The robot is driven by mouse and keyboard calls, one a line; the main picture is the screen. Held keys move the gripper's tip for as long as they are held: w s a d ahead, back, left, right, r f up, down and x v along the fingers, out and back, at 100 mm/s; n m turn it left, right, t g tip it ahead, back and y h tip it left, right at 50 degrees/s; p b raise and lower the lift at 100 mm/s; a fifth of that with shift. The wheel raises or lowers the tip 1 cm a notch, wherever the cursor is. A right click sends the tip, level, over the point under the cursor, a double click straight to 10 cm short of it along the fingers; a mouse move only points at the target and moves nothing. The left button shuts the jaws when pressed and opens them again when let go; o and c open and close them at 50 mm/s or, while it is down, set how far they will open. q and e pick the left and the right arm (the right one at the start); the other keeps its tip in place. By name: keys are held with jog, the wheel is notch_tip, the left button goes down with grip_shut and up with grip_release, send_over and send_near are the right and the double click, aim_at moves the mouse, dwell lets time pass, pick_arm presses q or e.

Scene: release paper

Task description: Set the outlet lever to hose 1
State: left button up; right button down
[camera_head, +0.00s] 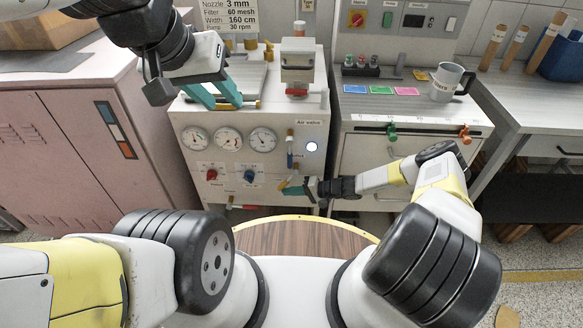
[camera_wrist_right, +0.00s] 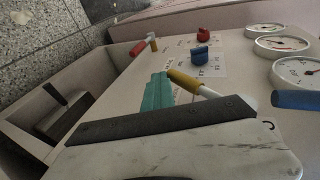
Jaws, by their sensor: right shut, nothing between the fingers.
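A lever with a yellow grip and pale shaft (camera_wrist_right: 185,80) sticks out of the white machine's front panel; in the head view its yellow end (camera_head: 284,184) shows by my right gripper. I cannot read any label that marks it as the outlet lever or names hose 1. My right gripper (camera_head: 289,189) is shut and empty at the lower right of the panel. Its teal finger (camera_wrist_right: 157,93) lies close beside the yellow grip; contact is unclear. My left gripper (camera_head: 222,104) is open and empty above the machine's top left.
The panel holds gauges (camera_head: 228,138), a red knob (camera_head: 212,174), a blue knob (camera_head: 248,176), a blue lever (camera_head: 290,148) under the "Air valve" label and a low red lever (camera_head: 238,207).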

jog(key=s+d+f, duration=0.2)
jog(key=d+f, duration=0.6)
jog(key=d, duration=0.3)
jog(key=shift+s+d, duration=0.15)
jog(key=shift+s, duration=0.25)
